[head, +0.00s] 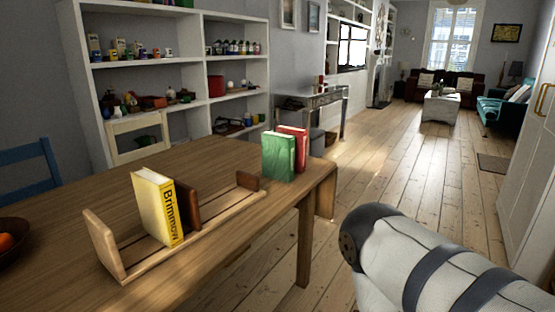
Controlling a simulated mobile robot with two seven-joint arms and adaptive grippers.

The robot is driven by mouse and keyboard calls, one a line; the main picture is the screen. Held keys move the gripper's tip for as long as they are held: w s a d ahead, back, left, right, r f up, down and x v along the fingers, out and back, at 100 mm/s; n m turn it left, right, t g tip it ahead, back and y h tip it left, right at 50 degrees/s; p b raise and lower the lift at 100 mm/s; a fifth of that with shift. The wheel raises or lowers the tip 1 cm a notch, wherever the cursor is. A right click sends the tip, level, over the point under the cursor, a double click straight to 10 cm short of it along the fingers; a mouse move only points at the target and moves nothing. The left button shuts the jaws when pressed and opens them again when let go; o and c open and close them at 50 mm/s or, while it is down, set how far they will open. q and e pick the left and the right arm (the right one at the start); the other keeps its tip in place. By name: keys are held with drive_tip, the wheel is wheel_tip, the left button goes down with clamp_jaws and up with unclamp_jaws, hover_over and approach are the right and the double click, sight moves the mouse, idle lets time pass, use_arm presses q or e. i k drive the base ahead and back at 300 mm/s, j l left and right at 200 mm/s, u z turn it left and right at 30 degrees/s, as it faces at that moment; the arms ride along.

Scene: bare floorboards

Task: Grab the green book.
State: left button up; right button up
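The green book (278,157) stands upright near the far right end of the wooden table. A red book (297,146) stands upright just behind it to the right, partly hidden by it. A wooden book rack (216,211) lies along the table. A yellow book (157,206), its spine reading "Brimmow", stands in the rack beside a brown divider. The green book is beyond the rack's far end piece. Neither of my grippers is in view. Part of my white right arm shows at the lower right, away from the table.
The wooden table (80,206) has bare surface behind the rack. A bowl (14,240) with orange fruit sits at the left edge, and a blue chair (30,160) stands behind. White shelves (150,62) line the wall. Floor right of the table is open.

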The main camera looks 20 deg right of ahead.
sight(279, 148)
drive_tip(key=i+l+u, duration=0.1)
drive_tip(key=l, duration=0.5)
drive_tip(key=i+l, duration=0.2)
drive_tip(key=l, duration=0.45)
drive_tip(key=i+l+u, duration=0.15)
drive_tip(key=l, duration=0.45)
drive_tip(key=i+l+u, duration=0.1)
drive_tip(key=l, duration=0.5)
drive_tip(key=i+l+u, duration=0.1)
drive_tip(key=l, duration=0.55)
